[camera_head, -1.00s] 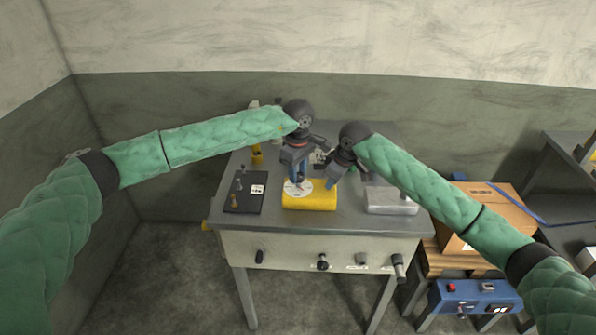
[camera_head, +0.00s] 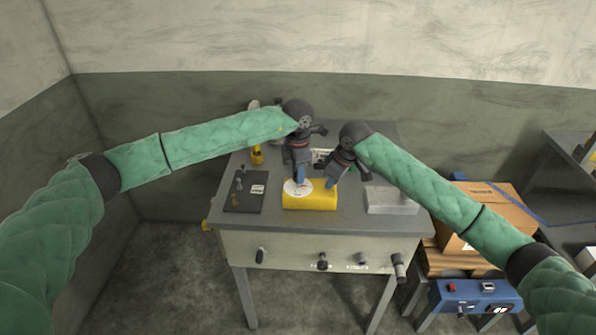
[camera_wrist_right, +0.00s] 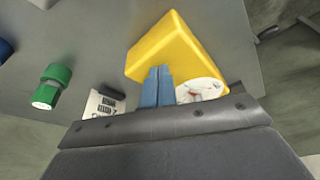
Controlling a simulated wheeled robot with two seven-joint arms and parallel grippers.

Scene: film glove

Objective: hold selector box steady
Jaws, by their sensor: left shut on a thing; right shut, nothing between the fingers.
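The selector box (camera_head: 318,201) is a yellow block with a white round dial on top, standing near the middle of the table. It also shows in the right wrist view (camera_wrist_right: 165,48), with part of the dial hidden behind the gripper body. My left gripper (camera_head: 300,184) points down at the dial and is shut on the selector box's knob; the grip itself is mostly hidden. My right gripper (camera_head: 331,183) is shut and empty, its blue fingertips (camera_wrist_right: 157,88) together at the edge of the box. Whether they touch it I cannot tell.
A dark panel (camera_head: 243,203) with small parts lies left of the box. A yellow part (camera_head: 257,157) stands behind left.

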